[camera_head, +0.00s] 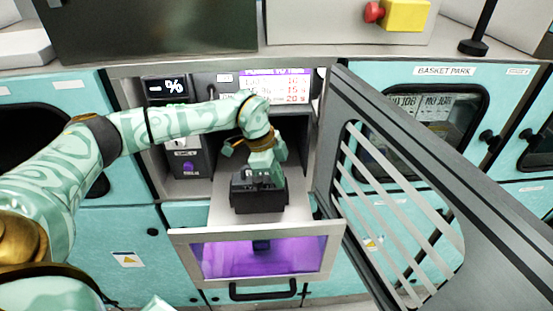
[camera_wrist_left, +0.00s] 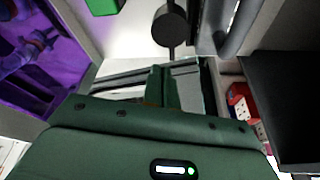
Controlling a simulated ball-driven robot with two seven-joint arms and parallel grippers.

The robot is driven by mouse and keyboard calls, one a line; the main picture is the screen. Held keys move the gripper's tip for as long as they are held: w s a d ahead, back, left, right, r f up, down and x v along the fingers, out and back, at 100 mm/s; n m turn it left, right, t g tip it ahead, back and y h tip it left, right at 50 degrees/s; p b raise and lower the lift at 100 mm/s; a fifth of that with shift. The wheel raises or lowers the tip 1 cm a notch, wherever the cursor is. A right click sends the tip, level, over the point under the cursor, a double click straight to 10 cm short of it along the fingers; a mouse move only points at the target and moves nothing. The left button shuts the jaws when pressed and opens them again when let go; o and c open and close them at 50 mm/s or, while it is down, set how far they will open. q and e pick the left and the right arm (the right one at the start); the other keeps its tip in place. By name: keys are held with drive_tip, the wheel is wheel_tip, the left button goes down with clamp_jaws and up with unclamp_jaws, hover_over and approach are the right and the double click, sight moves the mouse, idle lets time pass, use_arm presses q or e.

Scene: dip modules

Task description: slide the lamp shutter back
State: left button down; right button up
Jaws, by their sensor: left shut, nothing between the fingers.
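My left gripper (camera_head: 261,240) reaches down over the pulled-out, open-topped drawer (camera_head: 185,238). Its black hand blocks part of the inside, and a dark shape that looks like its fingers shows through the purple window (camera_head: 222,262). In the left wrist view, the left gripper's fingers (camera_wrist_left: 165,72) are shut together with nothing between them. Near them are a black disc on a rod (camera_wrist_left: 170,24) and a pale plate. I cannot tell which part is the lamp shutter, or whether the fingers touch anything.
A dark slatted door (camera_head: 440,160) stands open close to the drawer's right side. A screen (camera_head: 276,86) and a percent display (camera_head: 166,87) are above the opening. A yellow box with a red button (camera_head: 405,14) sits on the counter. A grey pipe (camera_wrist_left: 240,28) shows in the wrist view.

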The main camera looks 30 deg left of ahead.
use_arm(q)
drive_tip(key=a, duration=0.1)
drive_tip(key=s+a, duration=0.1)
drive_tip(key=shift+s+a+r+p, duration=0.1)
drive_tip(key=shift+a+r+p, duration=0.05)
drive_tip(key=shift+a+p, duration=0.25)
drive_tip(key=p, duration=0.1)
hover_over(235, 192)
idle(0.4)
